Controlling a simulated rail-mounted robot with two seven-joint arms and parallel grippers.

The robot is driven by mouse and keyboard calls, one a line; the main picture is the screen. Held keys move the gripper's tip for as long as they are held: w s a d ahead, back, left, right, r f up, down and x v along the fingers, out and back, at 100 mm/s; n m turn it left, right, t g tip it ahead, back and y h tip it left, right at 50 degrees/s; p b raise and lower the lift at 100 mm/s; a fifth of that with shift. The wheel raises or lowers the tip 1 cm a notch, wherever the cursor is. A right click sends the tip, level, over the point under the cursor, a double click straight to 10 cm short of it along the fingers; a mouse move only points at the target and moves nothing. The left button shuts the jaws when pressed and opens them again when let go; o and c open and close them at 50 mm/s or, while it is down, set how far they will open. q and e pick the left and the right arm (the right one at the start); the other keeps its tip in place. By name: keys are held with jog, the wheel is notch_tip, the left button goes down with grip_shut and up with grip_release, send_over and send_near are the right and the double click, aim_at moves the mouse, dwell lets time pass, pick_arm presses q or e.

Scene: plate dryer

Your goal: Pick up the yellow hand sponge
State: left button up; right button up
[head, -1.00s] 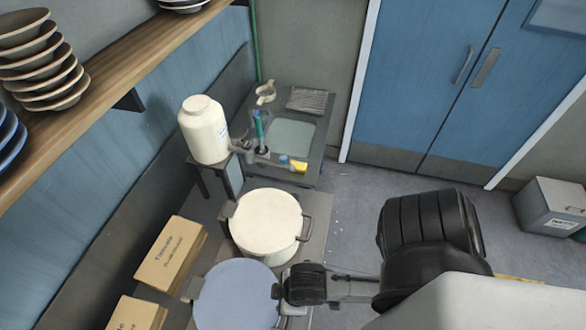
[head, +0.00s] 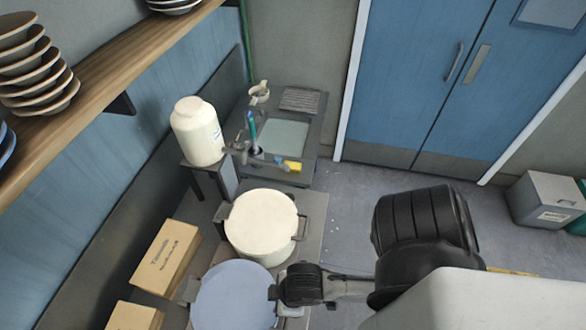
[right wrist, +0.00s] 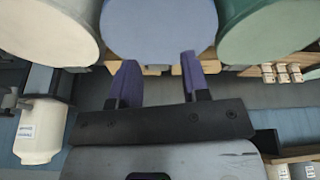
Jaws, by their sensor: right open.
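The yellow hand sponge (head: 293,166) is small in the head view. It lies at the near edge of the sink unit at the back, beside a small blue item (head: 280,160). My right arm comes in from the right, low in the head view, well short of the sponge. My right gripper (right wrist: 158,80) is open and empty in the right wrist view, with its two purple fingers spread below a blue round container (right wrist: 160,30). The sponge does not show in the right wrist view. My left gripper is in neither view.
A white jar (head: 197,131) stands on a raised stand. Cardboard boxes (head: 167,258) line the left. Open floor (head: 345,215) lies right of the sink.

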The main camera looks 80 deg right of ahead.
jog(key=o, duration=0.9)
jog(key=shift+d, duration=0.15)
jog(key=shift+c, duration=0.2)
